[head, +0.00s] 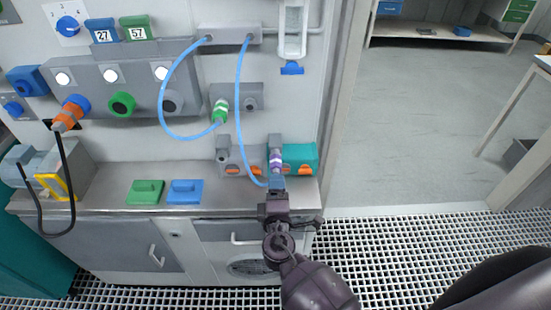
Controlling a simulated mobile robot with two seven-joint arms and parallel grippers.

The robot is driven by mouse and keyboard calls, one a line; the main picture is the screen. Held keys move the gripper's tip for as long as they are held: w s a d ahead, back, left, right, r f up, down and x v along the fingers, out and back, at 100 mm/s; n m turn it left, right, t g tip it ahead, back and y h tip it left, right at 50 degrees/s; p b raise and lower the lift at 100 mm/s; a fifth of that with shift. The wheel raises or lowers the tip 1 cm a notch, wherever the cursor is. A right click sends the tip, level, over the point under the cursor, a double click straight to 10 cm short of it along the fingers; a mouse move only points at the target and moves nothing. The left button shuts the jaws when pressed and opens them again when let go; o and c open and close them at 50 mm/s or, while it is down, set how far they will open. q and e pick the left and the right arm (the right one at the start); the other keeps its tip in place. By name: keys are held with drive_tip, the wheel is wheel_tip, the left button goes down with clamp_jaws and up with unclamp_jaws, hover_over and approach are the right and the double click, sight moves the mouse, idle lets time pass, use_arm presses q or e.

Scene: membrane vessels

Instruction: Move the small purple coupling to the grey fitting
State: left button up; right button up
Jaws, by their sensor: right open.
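The small purple coupling (276,158) is banded purple and white and stands upright at a grey holder (228,158) on the right of the bench. A blue hose runs to its lower end. My right gripper (277,188) is open, just below the coupling at its blue tail. I cannot tell whether the fingers touch it. A small grey fitting (251,103) is on the wall block above, right of a green-and-white coupling (220,108). A larger grey round fitting (171,102) is on the panel to the left. My left gripper is not in view.
Two blue hoses (163,104) hang from a grey bar (229,35); one crosses in front of the wall. A teal box (301,157) stands right of the coupling. Green (146,192) and blue (187,192) blocks lie on the bench. Open floor (430,120) is at right.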

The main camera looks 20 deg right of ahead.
sight(276, 170)
drive_tip(key=x, duration=0.7)
drive_tip(key=shift+w+d+f+b, duration=0.15)
drive_tip(key=shift+w+b, duration=0.2)
drive_tip(key=shift+w+d, duration=0.2)
drive_tip(key=shift+w, duration=0.35)
drive_tip(key=shift+b, duration=0.55)
idle(0.8)
